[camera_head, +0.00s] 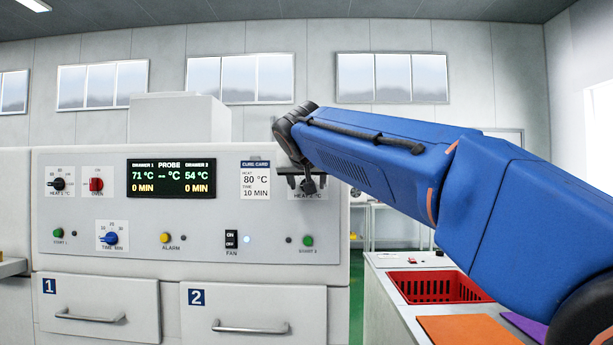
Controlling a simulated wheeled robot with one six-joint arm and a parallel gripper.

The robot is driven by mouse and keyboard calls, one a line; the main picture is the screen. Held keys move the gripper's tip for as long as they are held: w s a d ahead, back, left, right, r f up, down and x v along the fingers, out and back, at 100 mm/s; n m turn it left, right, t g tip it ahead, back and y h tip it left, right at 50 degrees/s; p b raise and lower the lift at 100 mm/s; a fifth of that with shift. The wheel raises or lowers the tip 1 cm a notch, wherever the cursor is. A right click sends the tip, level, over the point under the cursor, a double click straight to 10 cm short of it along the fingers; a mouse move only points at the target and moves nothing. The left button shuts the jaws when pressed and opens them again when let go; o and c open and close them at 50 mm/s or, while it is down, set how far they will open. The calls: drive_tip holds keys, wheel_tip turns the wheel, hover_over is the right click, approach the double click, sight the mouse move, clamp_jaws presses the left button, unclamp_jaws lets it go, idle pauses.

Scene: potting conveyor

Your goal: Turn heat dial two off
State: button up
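The heat 2 dial (308,187) is a dark knob on a white plate marked "HEAT 2" at the right of the oven panel. My gripper (307,181) is in front of it and hides the upper part of the plate and its scale. The dark fingers look spread, one on each side of the knob. I cannot tell whether they touch it, nor where the dial points. The display (171,178) reads 71 °C for drawer 1, 54 °C for drawer 2 and 0 MIN under both.
The heat 1 dial (58,184), red oven switch (96,184), blue time dial (110,239), fan switch (231,239) and green start 2 button (308,240) share the panel. Drawers 1 (100,308) and 2 (253,312) are shut below. A red crate (437,289) stands at right.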

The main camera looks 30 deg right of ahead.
drive_tip(key=v, duration=1.7)
drive_tip(key=shift+a, duration=0.2)
drive_tip(key=shift+f, duration=0.1)
drive_tip(key=s+a+f+n+g+y, duration=0.2)
drive_tip(key=s+f, duration=0.3)
drive_tip(key=f, duration=1.3)
drive_tip(key=s+a+f+n+g+y, duration=0.2)
drive_tip(key=s+f, duration=0.4)
drive_tip(key=f, duration=1.2)
drive_tip(key=s+a+f+n+g+y, duration=0.2)
drive_tip(key=s+f, duration=0.3)
drive_tip(key=f, duration=1.4)
drive_tip(key=shift+s+n+y, duration=0.4)
drive_tip(key=shift+y, duration=0.3)
drive_tip(key=shift+a+r, duration=0.1)
drive_tip(key=shift+a, duration=0.05)
drive_tip(key=shift+c, duration=0.4)
